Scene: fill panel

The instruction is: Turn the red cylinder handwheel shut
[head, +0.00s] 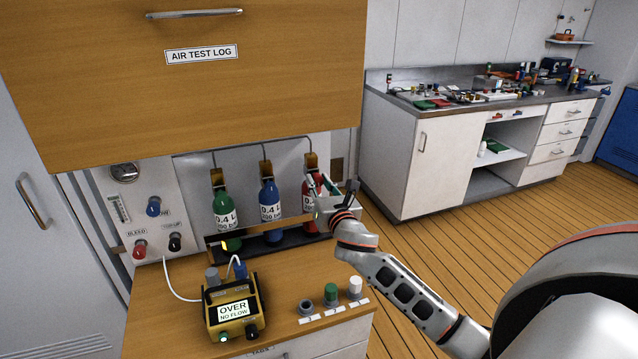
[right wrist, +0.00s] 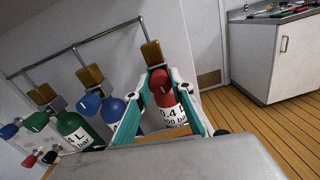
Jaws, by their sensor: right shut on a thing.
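The red cylinder (head: 308,214) stands at the right end of the rack, with a white 0.4 L label. In the right wrist view its red handwheel (right wrist: 160,82) sits below a brass-coloured valve block, with a small pale mark on its face. My right gripper (head: 328,190) reaches it from the right; in the right wrist view its teal-padded fingers (right wrist: 160,88) are closed on either side of the handwheel. The gripper hides part of the red cylinder and its handwheel in the head view. My left gripper is not in view.
A green cylinder (head: 226,212) and a blue cylinder (head: 269,211) stand to the left behind a wooden rail. A yellow meter (head: 234,309) reading "OVER NO FLOW" sits on the wooden counter. A wooden cabinet (head: 200,95) overhangs the rack. Floor is clear at right.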

